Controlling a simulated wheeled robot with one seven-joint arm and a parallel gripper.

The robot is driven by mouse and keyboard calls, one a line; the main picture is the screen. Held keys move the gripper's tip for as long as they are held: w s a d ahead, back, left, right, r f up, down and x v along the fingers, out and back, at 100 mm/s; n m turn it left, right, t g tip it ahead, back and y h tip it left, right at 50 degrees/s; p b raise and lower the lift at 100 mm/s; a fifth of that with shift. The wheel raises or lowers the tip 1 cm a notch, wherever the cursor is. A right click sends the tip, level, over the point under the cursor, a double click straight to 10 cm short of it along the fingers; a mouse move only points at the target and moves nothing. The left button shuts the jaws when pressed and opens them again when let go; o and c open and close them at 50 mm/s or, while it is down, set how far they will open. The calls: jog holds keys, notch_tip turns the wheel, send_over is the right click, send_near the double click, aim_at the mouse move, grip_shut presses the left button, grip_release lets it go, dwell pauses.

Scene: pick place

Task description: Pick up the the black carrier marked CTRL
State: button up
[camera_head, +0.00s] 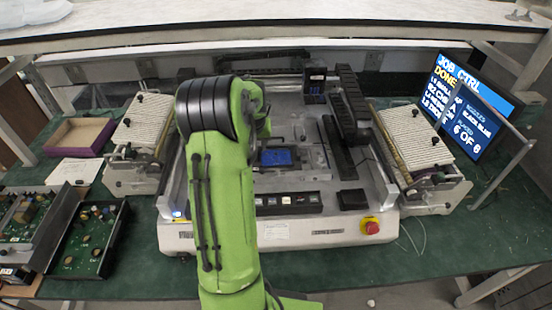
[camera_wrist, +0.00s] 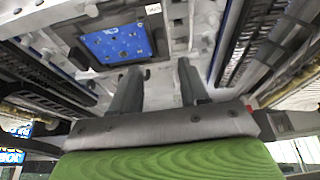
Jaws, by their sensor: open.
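A black carrier (camera_head: 277,158) with a blue board in it lies on the machine's bed, just right of my green arm. It also shows at the top of the wrist view (camera_wrist: 120,44), with a small white label at its edge that I cannot read surely. My gripper (camera_wrist: 157,75) is open and empty, its two fingers apart. In the wrist view the fingertips are close to the carrier in the picture, with the carrier left of centre; no contact shows. In the head view my arm hides the gripper.
The grey machine (camera_head: 330,235) has raised rails and a black block on its right, and a red button (camera_head: 370,226) in front. Ribbed feeders flank it. A screen (camera_head: 465,105) reading JOB CTRL stands right. Open circuit-board trays (camera_head: 92,240) lie left.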

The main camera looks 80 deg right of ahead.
aim_at(255, 153)
jog(key=x, duration=0.7)
jog(key=shift+w+d+r, duration=0.15)
jog(key=shift+w, duration=0.05)
grip_shut()
